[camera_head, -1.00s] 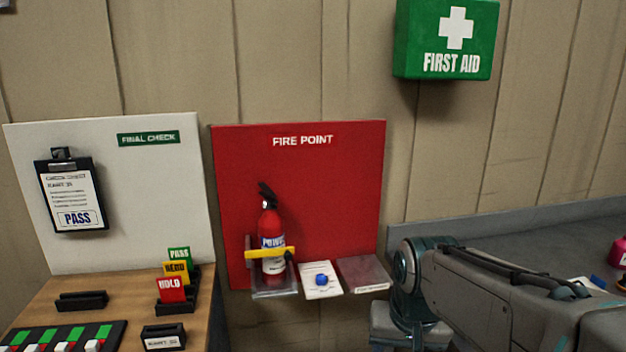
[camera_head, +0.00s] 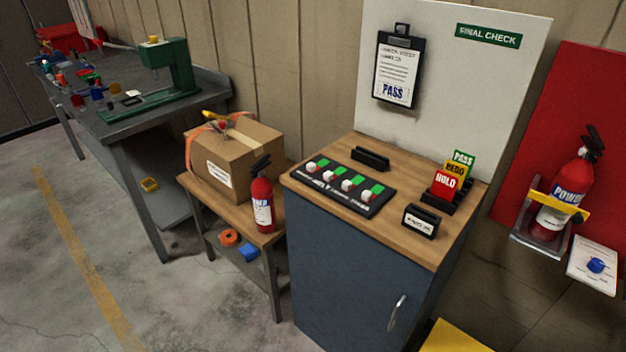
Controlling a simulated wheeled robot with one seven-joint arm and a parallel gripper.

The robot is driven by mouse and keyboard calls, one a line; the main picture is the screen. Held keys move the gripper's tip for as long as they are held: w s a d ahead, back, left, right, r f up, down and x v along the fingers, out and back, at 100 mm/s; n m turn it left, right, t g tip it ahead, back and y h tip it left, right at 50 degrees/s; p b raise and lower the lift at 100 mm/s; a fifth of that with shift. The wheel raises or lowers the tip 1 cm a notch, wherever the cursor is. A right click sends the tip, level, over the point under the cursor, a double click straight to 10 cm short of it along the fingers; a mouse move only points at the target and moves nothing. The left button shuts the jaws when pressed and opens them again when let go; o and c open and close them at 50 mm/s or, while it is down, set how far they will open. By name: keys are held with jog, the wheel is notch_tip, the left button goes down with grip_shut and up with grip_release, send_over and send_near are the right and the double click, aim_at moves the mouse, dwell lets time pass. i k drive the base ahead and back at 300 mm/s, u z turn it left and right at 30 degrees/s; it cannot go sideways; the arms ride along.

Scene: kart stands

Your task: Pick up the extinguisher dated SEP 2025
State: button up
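Two red extinguishers show in the head view. One extinguisher (camera_head: 262,204) stands upright at the front right of a low wooden bench, beside a cardboard box; its white and blue label is too small to read. The other extinguisher (camera_head: 567,186) sits in a clear bracket with a yellow strap (camera_head: 558,205) on the red board at the right; its label starts "POWD". No date can be read on either one. My gripper is not in view.
The cardboard box (camera_head: 225,160) fills much of the low bench (camera_head: 205,195). A blue cabinet (camera_head: 350,275) with a wooden top stands right of it. A grey workbench (camera_head: 125,130) is at the left. The floor (camera_head: 50,270) in front is open.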

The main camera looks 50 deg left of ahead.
aim_at(261, 188)
jog(key=u, duration=2.15)
jog(key=k, duration=0.4)
jog(key=u, duration=1.15)
jog(key=i, duration=2.45)
jog(key=z, duration=1.55)
jog(key=i, duration=0.45)
jog(key=z, duration=0.3)
